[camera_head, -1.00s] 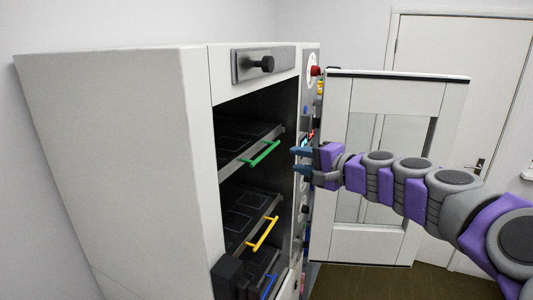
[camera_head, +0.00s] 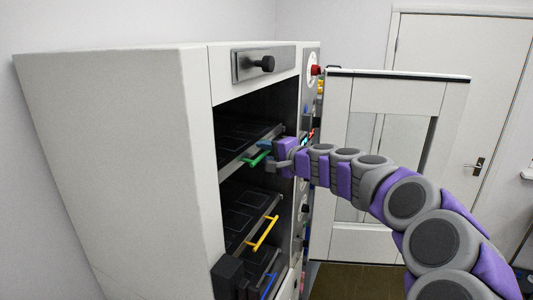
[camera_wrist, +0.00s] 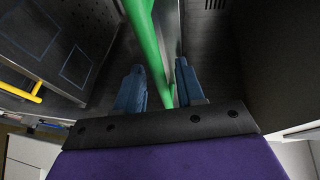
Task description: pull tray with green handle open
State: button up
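The tray (camera_head: 240,133) with the green handle (camera_head: 252,161) is the top one in the open white cabinet and sits inside it. My gripper (camera_head: 267,153) is at the right part of the green handle. In the wrist view, the green handle (camera_wrist: 146,36) runs between the two blue fingers of my gripper (camera_wrist: 160,66). The fingers are apart, with gaps beside the handle, so the gripper is open around it. The gripper hides the right end of the handle in the head view.
A tray with a yellow handle (camera_head: 263,233) is below, and one with a blue handle (camera_head: 268,287) is lower still. The cabinet door (camera_head: 385,90) stands open to the right, behind my arm. A red button (camera_head: 315,71) is on the cabinet's front edge.

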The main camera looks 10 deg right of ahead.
jog(key=shift+c, duration=0.3)
grip_shut()
jog(key=shift+f, duration=0.1)
